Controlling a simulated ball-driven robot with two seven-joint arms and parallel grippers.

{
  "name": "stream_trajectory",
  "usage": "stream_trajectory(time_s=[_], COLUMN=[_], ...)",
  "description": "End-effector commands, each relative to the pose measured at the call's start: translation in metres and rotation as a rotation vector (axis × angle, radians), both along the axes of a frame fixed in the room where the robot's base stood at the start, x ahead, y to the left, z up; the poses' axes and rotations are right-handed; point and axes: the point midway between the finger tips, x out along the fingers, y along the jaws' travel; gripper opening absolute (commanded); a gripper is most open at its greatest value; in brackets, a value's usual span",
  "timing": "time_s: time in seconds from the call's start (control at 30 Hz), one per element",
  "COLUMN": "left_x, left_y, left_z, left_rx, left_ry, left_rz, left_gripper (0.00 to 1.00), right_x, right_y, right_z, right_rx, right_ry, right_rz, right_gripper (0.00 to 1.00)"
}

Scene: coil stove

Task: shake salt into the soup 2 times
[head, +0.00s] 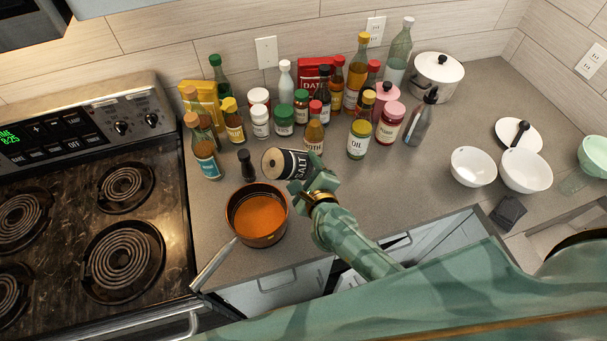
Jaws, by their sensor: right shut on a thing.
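The salt (289,164) is a dark cylinder with a pale top and the word SALT on its side. My right gripper (308,182) is shut on it and holds it tilted onto its side, with the top facing left. The soup (260,214) is orange and fills part of a brown pot (238,231) on the counter, right of the stove. The salt is above and behind the pot's right side in the picture; its exact height is hard to tell. My left gripper is not in view.
Several bottles and jars crowd the counter behind the salt, with a small dark bottle (246,166) close beside it. The coil stove (75,213) is at left. White bowls (474,167) stand at right. Counter (420,170) is clear right of my gripper.

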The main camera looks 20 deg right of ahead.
Motion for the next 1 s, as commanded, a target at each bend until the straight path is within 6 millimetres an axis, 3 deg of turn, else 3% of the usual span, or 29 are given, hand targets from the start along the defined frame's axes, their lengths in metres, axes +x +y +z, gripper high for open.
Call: stream_trajectory(time_s=[0.1,0.57,1.0], left_x=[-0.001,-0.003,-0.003], left_y=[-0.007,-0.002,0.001], left_z=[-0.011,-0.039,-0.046], left_rx=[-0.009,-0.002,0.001], left_ry=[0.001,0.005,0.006], left_rz=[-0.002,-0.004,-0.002], left_gripper=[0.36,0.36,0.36], right_x=[0.001,0.002,-0.004], right_y=[-0.001,-0.006,0.019], right_z=[0.0,0.004,0.021], right_rx=[-0.078,-0.36,-0.73], right_ry=[-0.028,-0.106,-0.209], right_rz=[0.001,-0.001,-0.001], right_gripper=[0.17,0.17,0.17])
